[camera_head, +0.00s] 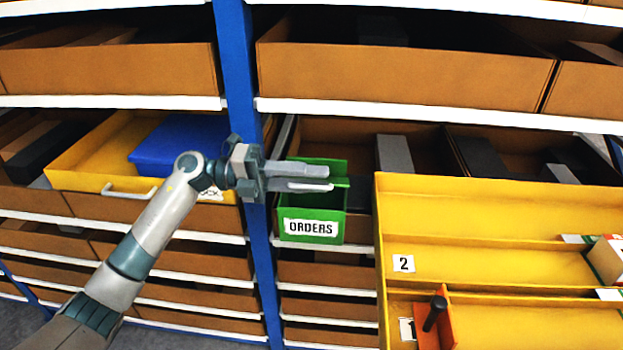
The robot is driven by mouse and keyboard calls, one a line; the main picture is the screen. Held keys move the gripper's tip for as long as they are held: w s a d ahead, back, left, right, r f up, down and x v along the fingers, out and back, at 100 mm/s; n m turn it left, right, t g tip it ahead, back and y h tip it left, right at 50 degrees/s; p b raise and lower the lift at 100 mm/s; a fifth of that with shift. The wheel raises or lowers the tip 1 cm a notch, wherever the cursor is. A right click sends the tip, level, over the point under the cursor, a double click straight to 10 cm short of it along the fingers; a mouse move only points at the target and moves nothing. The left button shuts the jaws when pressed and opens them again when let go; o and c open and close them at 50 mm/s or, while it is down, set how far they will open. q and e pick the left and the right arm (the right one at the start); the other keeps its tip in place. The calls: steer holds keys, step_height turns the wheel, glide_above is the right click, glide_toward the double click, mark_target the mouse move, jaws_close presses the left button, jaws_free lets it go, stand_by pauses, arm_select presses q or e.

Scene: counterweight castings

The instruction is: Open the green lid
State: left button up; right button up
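A small green box (312,228) with a white ORDERS label hangs or stands at the shelf front, right of the blue post. Its green lid (341,168) shows in part behind and beside my fingers; how far it is raised is hard to tell. My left gripper (331,179) reaches in from the left, fingers pointing right across the top of the box. The fingers are apart, with a narrow gap. Green shows at their tips, and I cannot tell whether they touch the lid. My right gripper is not in view.
A blue post (262,270) stands just left of the green box. A yellow tray (470,205) marked 2 stands close on the right. A yellow drawer (85,150) with a blue box (180,142) is at left. Shelves of brown bins (400,75) lie behind.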

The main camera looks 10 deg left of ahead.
arm_select(q)
steer(key=shift+a, duration=0.15)
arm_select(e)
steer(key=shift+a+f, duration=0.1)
